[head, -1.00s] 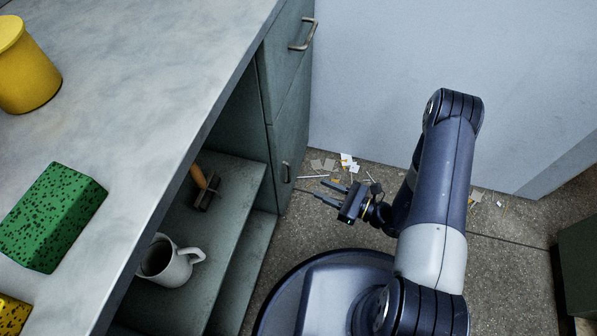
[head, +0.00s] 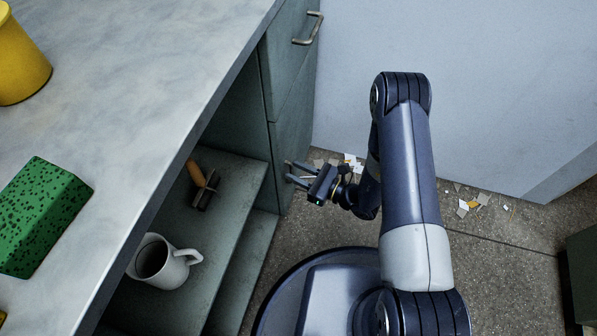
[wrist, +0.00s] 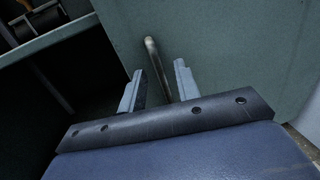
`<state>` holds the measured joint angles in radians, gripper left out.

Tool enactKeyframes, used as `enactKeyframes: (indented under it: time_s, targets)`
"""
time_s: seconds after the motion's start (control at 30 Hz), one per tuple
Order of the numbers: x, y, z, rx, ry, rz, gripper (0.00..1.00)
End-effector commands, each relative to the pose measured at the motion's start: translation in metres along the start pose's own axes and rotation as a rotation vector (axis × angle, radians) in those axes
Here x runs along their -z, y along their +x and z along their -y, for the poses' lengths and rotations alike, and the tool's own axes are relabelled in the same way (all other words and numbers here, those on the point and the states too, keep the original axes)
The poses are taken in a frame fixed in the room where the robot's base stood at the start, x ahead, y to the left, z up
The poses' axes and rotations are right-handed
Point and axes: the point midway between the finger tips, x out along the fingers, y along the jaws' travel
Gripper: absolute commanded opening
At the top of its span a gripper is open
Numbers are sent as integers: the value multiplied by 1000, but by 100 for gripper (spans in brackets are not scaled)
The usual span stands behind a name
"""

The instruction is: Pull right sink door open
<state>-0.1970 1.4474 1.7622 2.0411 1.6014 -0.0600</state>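The right sink door (head: 291,132) is a grey-green panel at the right end of the counter front, and it looks closed. It fills much of the wrist view (wrist: 235,55). Its bar handle (wrist: 152,52) is metal and stands upright in the wrist view. In the head view my gripper hides most of it. My gripper (head: 288,171) is open and points at the door from the right. In the wrist view its two fingers stand apart, one on each side of the handle's lower part; I cannot tell whether either touches it.
Left of the door is an open shelf bay with a white mug (head: 170,262) and an orange-handled tool (head: 200,183). A drawer handle (head: 309,30) juts out above the door. Scraps (head: 349,163) litter the floor by the wall. Open floor (head: 500,250) lies to the right.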

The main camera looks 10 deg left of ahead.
Motion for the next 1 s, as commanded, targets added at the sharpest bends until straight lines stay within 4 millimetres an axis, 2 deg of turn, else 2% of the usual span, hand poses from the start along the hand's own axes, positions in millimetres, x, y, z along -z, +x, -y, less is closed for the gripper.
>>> enactKeyframes:
  time_s: [0.13,0.5,1.0]
  targets:
    - [0,0,0,0,0,0,30]
    - [0,0,0,0,-1,0,0]
    - [0,-1,1,-1,0,0,0]
